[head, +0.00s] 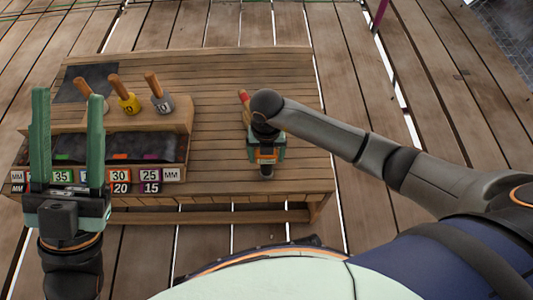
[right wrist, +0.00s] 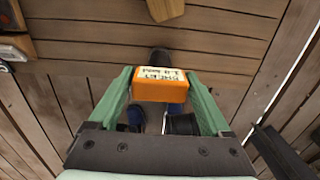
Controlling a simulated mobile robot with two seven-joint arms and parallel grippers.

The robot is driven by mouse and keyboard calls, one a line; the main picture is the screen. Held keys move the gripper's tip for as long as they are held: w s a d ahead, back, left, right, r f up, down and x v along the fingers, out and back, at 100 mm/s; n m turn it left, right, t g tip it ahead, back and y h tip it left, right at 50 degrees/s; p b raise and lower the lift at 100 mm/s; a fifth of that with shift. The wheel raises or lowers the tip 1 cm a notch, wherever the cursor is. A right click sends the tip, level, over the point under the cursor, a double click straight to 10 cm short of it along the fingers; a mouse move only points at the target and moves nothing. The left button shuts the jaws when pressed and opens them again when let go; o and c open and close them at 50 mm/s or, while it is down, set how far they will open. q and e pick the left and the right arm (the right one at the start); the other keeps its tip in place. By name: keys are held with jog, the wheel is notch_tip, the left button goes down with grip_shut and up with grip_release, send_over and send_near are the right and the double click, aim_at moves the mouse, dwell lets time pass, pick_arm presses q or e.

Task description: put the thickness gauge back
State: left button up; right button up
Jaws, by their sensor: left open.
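An orange block with a pale, lettered label (right wrist: 160,84) sits between the green fingers of my right gripper (right wrist: 160,88). Both fingers touch its sides; I cannot read the label surely, so I cannot confirm it as the thickness gauge. In the head view my right gripper (head: 267,150) is over the front right of the bench, with orange showing between its fingers. A wooden rack (head: 185,128) with number labels and a dark trough (head: 130,146) stands at the bench's left. My left gripper (head: 68,150) is open and empty in front of the rack's left end.
Three wooden-handled tools stand on the rack, one yellow (head: 129,103) and one grey (head: 162,103). A red-tipped wooden piece (head: 244,100) lies beside my right arm. A dark sheet (head: 86,82) lies at the back left. The bench's middle (head: 215,90) is clear.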

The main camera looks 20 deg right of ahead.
jog(key=shift+o, duration=1.1)
jog(key=shift+r, duration=0.1)
